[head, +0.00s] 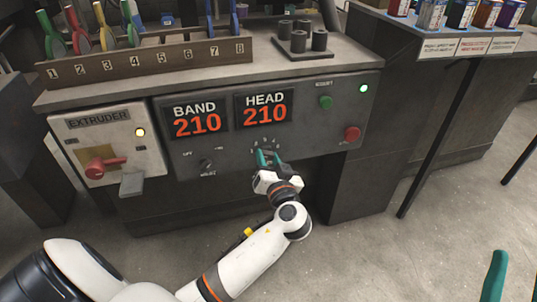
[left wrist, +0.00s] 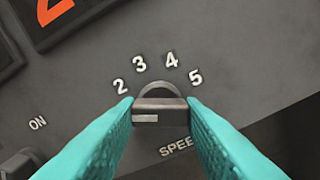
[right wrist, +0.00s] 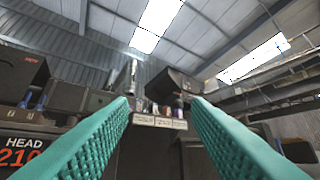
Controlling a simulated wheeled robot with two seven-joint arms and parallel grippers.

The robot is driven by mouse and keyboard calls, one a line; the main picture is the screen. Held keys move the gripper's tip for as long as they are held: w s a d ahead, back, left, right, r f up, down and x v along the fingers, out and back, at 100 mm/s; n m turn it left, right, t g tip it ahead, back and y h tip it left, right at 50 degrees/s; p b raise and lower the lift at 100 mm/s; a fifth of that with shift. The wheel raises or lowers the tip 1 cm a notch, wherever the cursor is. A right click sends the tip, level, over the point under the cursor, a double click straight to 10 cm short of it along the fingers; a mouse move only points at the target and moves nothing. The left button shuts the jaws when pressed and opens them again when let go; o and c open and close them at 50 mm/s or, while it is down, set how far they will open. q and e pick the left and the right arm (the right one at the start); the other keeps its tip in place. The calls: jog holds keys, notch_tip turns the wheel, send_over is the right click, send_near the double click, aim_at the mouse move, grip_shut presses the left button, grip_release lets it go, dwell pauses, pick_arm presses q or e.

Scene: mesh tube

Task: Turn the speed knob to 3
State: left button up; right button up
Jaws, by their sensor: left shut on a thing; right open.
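The speed knob (left wrist: 160,112) is a dark grey knob on the panel, with the digits 2, 3, 4 and 5 arced above it and the word SPEED below right, partly covered by a finger. A short pale bar shows on its near face, toward the left; I cannot tell which digit the knob points at. My left gripper (head: 266,158) has its teal fingers on either side of the knob, shut on it. In the head view the fingers hide most of the knob. My right gripper (right wrist: 161,108) is open and empty, away from the panel.
The control panel (head: 220,150) carries BAND 210 and HEAD 210 displays, a second knob (head: 207,164), a green button (head: 326,102) and a red button (head: 352,134). An extruder box (head: 110,140) with a red handle is at left. Floor at right is mostly clear.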

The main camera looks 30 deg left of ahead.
pick_arm(q)
jog(key=m+p, duration=0.2)
jog(key=shift+r+m, duration=0.2)
jog(key=shift+m, duration=0.2)
jog(key=m+p, duration=0.2)
jog(key=shift+m, duration=0.4)
pick_arm(e)
notch_tip(320, 180, down, 15)
jog(key=w+d+g+h, duration=0.2)
jog(key=g+h, duration=0.2)
jog(key=g, duration=0.8)
pick_arm(q)
jog(key=m+p, duration=0.2)
jog(key=shift+m, duration=0.4)
jog(key=shift+m+p, duration=1.1)
jog(key=shift+m, duration=0.3)
jog(key=shift+f+m+p, duration=0.1)
jog(key=shift+m+p, duration=0.5)
jog(key=shift+p, duration=0.05)
pick_arm(e)
jog(key=s+d+f+g+h, duration=0.1)
jog(key=s+d+f+g, duration=0.1)
jog(key=s+g, duration=0.3)
jog(key=s+d+f+m+g+h, duration=0.1)
jog(key=s+f+g, duration=0.3)
jog(key=s, duration=0.4)
jog(key=shift+s+d+f+g+h, duration=0.15)
jog(key=shift+d+g+h, duration=0.25)
jog(key=shift+d, duration=0.5)
